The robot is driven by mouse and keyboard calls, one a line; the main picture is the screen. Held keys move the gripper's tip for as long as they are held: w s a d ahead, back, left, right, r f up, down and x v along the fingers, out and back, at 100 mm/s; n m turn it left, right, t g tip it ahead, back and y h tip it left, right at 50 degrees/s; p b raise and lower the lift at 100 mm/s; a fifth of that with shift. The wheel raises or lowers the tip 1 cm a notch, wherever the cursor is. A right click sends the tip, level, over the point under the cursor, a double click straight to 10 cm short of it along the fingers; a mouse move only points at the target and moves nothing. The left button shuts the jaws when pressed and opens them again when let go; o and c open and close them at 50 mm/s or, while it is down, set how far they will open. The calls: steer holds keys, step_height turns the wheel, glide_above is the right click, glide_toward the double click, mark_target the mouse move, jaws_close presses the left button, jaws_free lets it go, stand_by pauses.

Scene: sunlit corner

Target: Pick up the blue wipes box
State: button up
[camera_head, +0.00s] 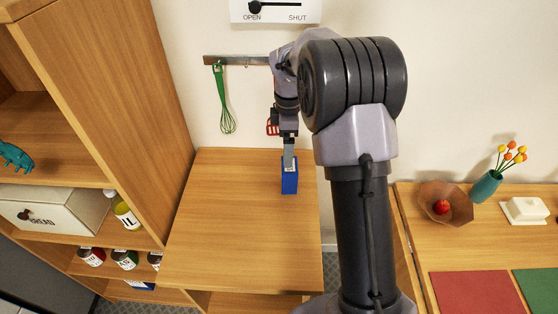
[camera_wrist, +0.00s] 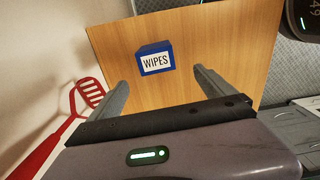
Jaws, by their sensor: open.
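The blue wipes box (camera_head: 290,181) stands upright on the wooden tabletop (camera_head: 230,220), near its back right part. In the wrist view the blue wipes box (camera_wrist: 154,62) shows a white label reading WIPES. My gripper (camera_head: 289,158) is over the box in the head view, and its fingers overlap the box's top there. In the wrist view my gripper (camera_wrist: 158,83) is open, with one finger on each side of the box in the picture. The box appears beyond the fingertips, and I see no contact. The exact height gap is hard to tell.
A green whisk (camera_head: 223,100) hangs from a wall rail (camera_head: 237,60). A red slotted utensil (camera_wrist: 88,95) hangs close beside my gripper. A tall wooden shelf (camera_head: 100,90) stands left of the table. The tabletop's left and front are clear.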

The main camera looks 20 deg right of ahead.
mark_target(289, 178)
step_height(289, 178, down, 11)
steer(key=b, duration=0.3)
steer(key=shift+r, duration=0.15)
steer(key=f+b, duration=0.1)
steer(key=f, duration=0.1)
steer(key=d+f+b, duration=0.1)
steer(key=f, duration=0.2)
steer(key=shift+w+d+f, duration=0.1)
steer(key=shift+w+f, duration=0.1)
steer(key=shift+f, duration=0.05)
steer(key=shift+r, duration=0.15)
steer(key=shift+c, duration=0.6)
steer(key=c, duration=1.5)
